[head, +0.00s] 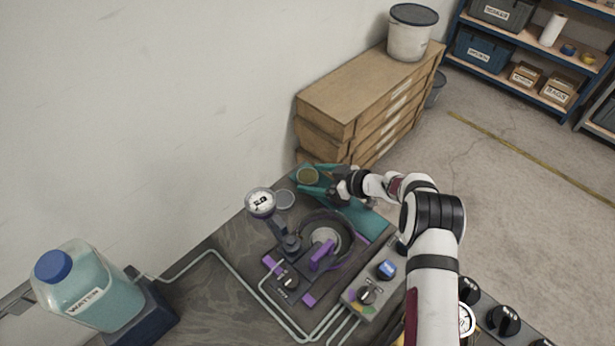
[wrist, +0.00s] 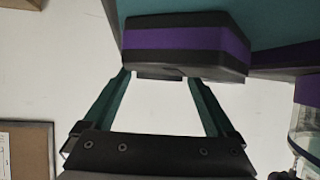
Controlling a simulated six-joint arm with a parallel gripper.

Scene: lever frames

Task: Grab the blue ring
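My gripper (head: 306,180) reaches left over the back of the bench in the head view. Its two teal fingers are apart. A small round olive-topped thing (head: 308,176) shows between them; I cannot tell whether it is between or below the fingers. In the wrist view my gripper (wrist: 158,78) is open, with a black block with a purple band (wrist: 185,45) beyond the fingertips and nothing visibly clamped. I see no clear blue ring on the bench. A small round blue thing (head: 568,49) sits on the far shelf, too small to tell whether it is a ring.
A water jug (head: 88,288) stands left, a control box with a blue button (head: 386,269) right. A wooden drawer cabinet (head: 365,100) stands behind.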

